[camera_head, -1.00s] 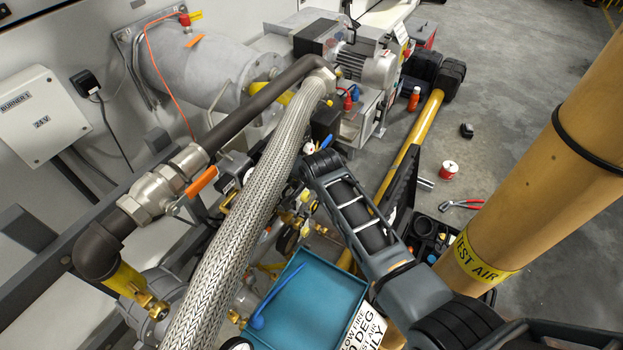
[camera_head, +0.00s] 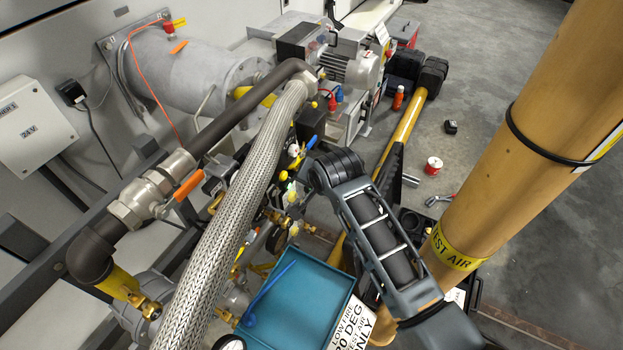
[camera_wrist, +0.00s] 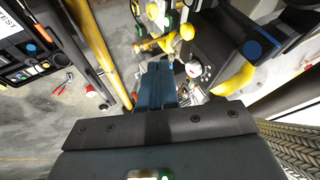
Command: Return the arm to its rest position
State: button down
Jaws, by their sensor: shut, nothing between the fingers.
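My arm (camera_head: 375,225) reaches up from the lower right in the head view, its black rounded joint close to the right of the braided hose. My gripper is hidden in the head view. In the wrist view my gripper (camera_wrist: 158,70) shows as two blue-grey fingers close together, with nothing between them. Beyond the fingertips are yellow pipe parts and small valve fittings; I cannot tell the distance.
A thick braided hose (camera_head: 235,205) and an orange-handled valve (camera_head: 150,195) lie left of my arm. A blue tray (camera_head: 325,305) is below it. A yellow TEST AIR column (camera_head: 520,140) stands close on the right. Open concrete floor (camera_head: 470,90) lies beyond.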

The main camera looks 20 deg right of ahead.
jog(key=shift+s+r, duration=0.2)
jog(key=shift+s, duration=0.05)
dwell(0.4)
jog(key=s+d+f+n+t, duration=0.15)
jog(key=s+n+t, duration=0.3)
jog(key=s, duration=1.95)
jog(key=s+a+r+n+t, duration=0.1)
jog(key=s+r+n+t, duration=0.2)
jog(key=s+r, duration=1.7)
jog(key=shift+s+n, duration=0.25)
jog(key=shift+n, duration=0.8)
